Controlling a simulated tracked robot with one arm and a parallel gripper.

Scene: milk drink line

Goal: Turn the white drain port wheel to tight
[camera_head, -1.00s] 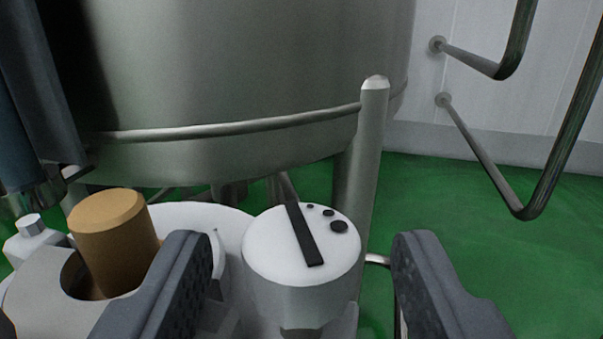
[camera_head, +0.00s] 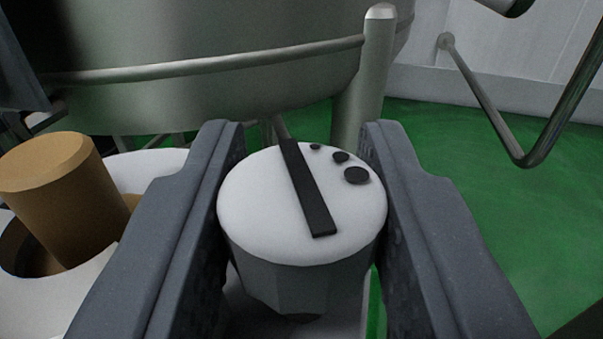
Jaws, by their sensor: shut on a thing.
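The white drain port wheel (camera_head: 262,215) is a faceted knob with a flat round top, at the lower middle of the head camera view. A black bar crosses its top, running from upper left to lower right.
A tan cylinder (camera_head: 60,200) stands in a round opening of a white part (camera_head: 70,300) at the left, close to my left finger. A large steel tank (camera_head: 210,50) with a leg (camera_head: 362,90) rises behind. A bent pipe (camera_head: 490,115) is at the right. Green floor (camera_head: 480,220) lies open there.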

